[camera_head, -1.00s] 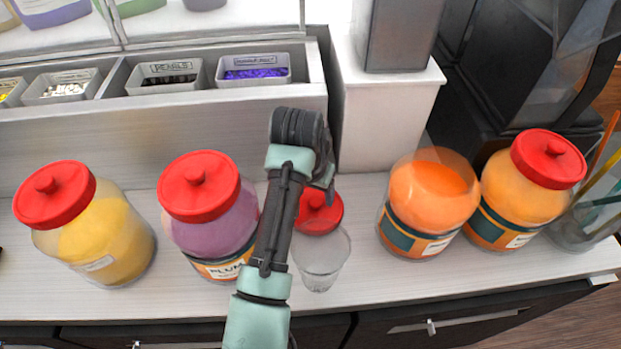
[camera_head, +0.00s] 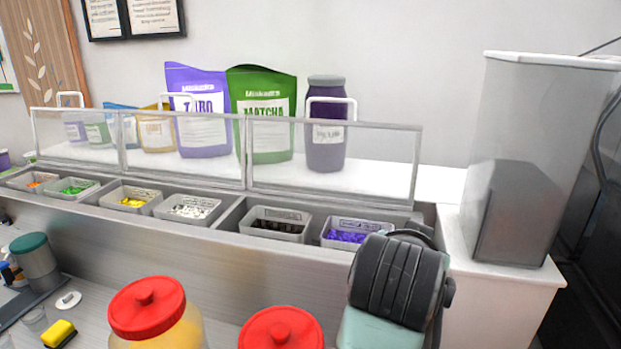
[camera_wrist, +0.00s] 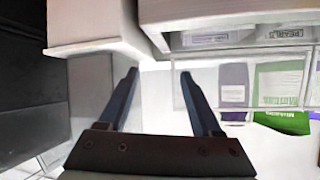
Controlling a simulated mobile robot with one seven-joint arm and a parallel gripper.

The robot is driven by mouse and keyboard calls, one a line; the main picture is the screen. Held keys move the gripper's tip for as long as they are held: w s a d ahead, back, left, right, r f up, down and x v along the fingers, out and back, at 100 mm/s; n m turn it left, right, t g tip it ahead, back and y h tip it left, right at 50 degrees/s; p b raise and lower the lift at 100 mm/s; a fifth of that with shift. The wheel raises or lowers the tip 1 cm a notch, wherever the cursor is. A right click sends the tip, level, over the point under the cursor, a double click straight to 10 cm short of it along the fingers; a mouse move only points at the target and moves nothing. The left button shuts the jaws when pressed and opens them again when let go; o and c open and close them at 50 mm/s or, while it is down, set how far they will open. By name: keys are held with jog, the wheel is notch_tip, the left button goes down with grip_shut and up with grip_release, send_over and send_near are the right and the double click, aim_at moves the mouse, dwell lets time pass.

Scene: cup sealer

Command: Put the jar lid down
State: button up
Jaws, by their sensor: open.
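My gripper (camera_wrist: 159,75) is open in the wrist view, with its two dark fingers apart and nothing between them. In the head view only the thick dark end of my arm shows at lower right, and the fingers are hidden. The loose red jar lid is not in either view now. Two red lids are in the head view, a left red lid (camera_head: 147,307) on a yellow jar (camera_head: 180,333) and another red lid (camera_head: 281,329) cut by the bottom edge. The open orange jar is out of view.
A topping rail with several small bins (camera_head: 273,225) runs behind the counter, under a clear guard (camera_head: 330,160). Pouches and a purple jar (camera_head: 326,140) stand behind it. A tall grey container (camera_head: 530,150) stands on a white block (camera_head: 490,310) at right.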

jog(key=s+a+r+n+t+y, duration=0.15)
jog(key=s+a+r+t, duration=0.35)
jog(key=r, duration=0.6)
jog(key=s+a+r+n+t, duration=0.2)
jog(key=a+r+t, duration=0.35)
jog(key=r, duration=0.65)
jog(key=s+a+r+n+t+y, duration=0.3)
jog(key=s+a+r+t+y, duration=0.1)
jog(key=s, duration=0.5)
notch_tip(320, 180, up, 4)
jog(key=shift+s+a+f+t, duration=0.15)
jog(key=shift+s+a+t, duration=0.25)
jog(key=shift+a+t, duration=0.45)
jog(key=shift+d, duration=0.2)
